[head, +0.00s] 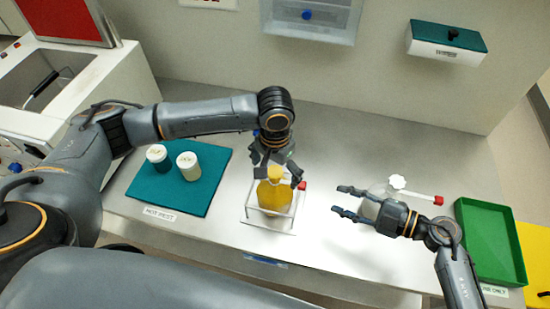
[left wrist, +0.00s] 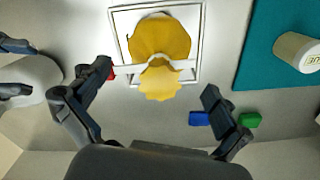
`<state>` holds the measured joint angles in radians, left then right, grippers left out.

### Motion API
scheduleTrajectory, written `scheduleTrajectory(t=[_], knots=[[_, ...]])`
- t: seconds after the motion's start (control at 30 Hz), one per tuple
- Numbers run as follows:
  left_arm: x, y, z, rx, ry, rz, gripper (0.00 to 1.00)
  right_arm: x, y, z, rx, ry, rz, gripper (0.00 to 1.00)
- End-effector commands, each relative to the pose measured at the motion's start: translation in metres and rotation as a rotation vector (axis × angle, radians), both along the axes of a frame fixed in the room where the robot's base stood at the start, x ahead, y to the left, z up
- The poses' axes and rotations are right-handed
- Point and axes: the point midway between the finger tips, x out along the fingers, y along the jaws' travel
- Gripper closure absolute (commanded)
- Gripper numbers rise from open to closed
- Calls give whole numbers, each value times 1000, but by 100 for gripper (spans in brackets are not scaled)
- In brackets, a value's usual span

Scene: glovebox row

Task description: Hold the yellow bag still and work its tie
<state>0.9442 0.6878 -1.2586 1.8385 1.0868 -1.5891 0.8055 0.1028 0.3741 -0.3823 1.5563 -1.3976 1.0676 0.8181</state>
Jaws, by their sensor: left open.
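The yellow bag (head: 272,196) stands in a clear-walled frame (head: 250,219) on the bench. In the left wrist view the bag (left wrist: 160,40) has a pale tie (left wrist: 128,69) around its gathered neck. The tie's red end (head: 302,186) sticks out to the right in the head view. My left gripper (head: 279,174) is open above the bag, its fingers on either side of the neck; one fingertip is close to the red end, contact unclear. My right gripper (head: 345,201) is open, right of the bag and apart from it, fingers pointing left.
A whitish bag-like item (head: 378,192) with a white knob and red-ended strip lies behind my right gripper. A teal mat (head: 178,201) with two jars is at left, a green tray (head: 490,240) at right.

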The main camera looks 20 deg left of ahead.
Motion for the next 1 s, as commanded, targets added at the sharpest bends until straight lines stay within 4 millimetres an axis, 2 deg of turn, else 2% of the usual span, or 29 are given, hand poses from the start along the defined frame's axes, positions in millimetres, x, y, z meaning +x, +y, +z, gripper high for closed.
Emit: scheduleTrajectory(t=[0.1, 0.3, 0.47, 0.73, 0.77, 1.0], knots=[[-1, 0, -23, 1, 3, 1, 0, 0, 0, 0, 0, 0, 0, 62], [-1, 0, -49, 1, 2, 0, 0, 0, 0, 0, 0, 0, 0, 62], [0, 0, -57, 0, 1, -1, 0, 0, 0, 0, 0, 0, 0, 62], [0, 0, -58, 0, 1, -1, 0, 0, 0, 0, 0, 0, 0, 62], [0, 0, -58, 0, 1, -1, 4, 0, 0, 0, 0, 0, 0, 62], [0, 0, -58, 0, 1, -1, 53, 0, 0, 0, 0, 0, 0, 62]])
